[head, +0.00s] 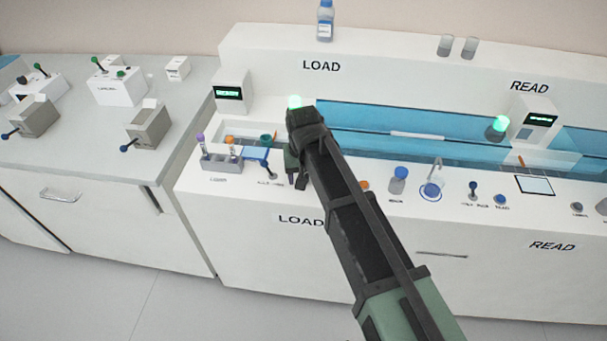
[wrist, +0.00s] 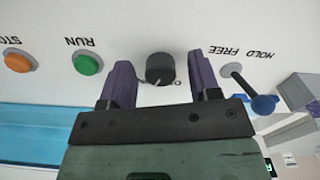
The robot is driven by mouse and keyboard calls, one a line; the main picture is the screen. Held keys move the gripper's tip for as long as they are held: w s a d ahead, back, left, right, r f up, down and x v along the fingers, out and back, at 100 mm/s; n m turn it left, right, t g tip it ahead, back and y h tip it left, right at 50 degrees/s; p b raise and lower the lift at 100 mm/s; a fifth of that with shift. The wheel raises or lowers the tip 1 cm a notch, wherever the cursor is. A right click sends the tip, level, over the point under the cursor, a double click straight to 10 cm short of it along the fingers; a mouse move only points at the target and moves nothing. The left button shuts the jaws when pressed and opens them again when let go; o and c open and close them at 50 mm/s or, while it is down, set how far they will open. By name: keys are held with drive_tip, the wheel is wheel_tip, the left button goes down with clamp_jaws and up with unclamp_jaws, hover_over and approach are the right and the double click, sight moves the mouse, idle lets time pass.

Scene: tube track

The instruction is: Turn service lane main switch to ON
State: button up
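A dark round knob (wrist: 160,67) with a pale pointer mark sits on the white panel in the wrist view. The label beside it is mostly hidden by my gripper, so I cannot read whether it is the main switch. My gripper (wrist: 162,82) is open, with one purple finger on each side of the knob. A gap shows between the knob and each finger.
In the wrist view, a green RUN button (wrist: 88,62) and an orange STOP button (wrist: 19,61) lie left of the knob. A blue-tipped HOLD/FREE lever (wrist: 250,92) stands close on the right. In the head view, a tube rack (head: 221,162) stands left of my gripper.

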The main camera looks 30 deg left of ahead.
sight(308, 192)
wheel_tip(308, 192, up, 11)
drive_tip(key=p, duration=1.1)
drive_tip(key=shift+f, duration=0.15)
drive_tip(key=w+d+r+m+p, duration=0.1)
drive_tip(key=d+m, duration=0.7)
drive_tip(key=d, duration=4.2)
drive_tip(key=shift+w+d+r, duration=0.2)
drive_tip(key=shift+d+r, duration=0.1)
